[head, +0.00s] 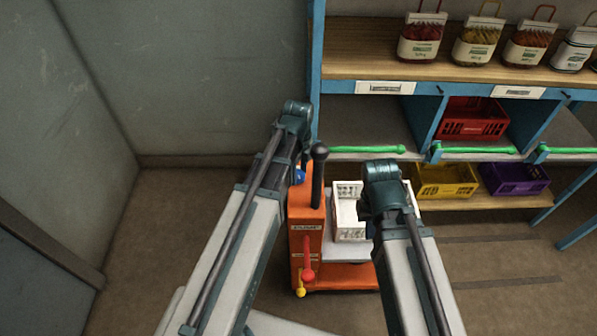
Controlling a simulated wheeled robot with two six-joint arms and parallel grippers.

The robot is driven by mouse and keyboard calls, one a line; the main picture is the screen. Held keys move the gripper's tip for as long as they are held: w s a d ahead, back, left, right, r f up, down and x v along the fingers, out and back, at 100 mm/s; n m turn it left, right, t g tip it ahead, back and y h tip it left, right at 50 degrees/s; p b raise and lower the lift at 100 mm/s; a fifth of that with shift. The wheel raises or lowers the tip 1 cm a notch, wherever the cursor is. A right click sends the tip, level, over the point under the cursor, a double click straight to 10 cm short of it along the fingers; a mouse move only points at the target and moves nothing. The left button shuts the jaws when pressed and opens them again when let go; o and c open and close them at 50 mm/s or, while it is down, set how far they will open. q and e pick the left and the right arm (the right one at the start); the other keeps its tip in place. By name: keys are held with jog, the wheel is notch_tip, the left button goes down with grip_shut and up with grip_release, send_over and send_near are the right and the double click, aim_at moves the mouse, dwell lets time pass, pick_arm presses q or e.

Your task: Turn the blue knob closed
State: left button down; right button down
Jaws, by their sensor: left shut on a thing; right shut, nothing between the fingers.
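The blue knob (300,176) is on the top of an orange machine (306,212), beside a black upright lever. Only a small part of it shows past my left arm. My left gripper (303,165) is at the knob and shut on it, with its fingers mostly hidden behind my own wrist. How far the knob is turned cannot be seen. My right gripper (368,212) is shut and empty, over the right side of the white crate (347,190), mostly hidden by its own wrist.
The black lever (318,175) stands close to my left gripper. A red handle (308,272) and a yellow one (300,289) are on the machine's front. A blue shelf with green bars (368,149), a red crate (473,120) and bagged goods stands behind. Floor at left is clear.

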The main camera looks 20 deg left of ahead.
aim_at(298, 175)
pick_arm(q)
jog(key=shift+m, duration=0.8)
jog(key=shift+c, duration=1.4)
grip_release()
jog(key=shift+r, duration=0.15)
notch_tip(298, 175, up, 14)
jog(key=p, duration=1.3)
jog(key=shift+f+p, duration=0.25)
jog(key=shift+p, duration=0.15)
jog(key=shift+s, duration=0.1)
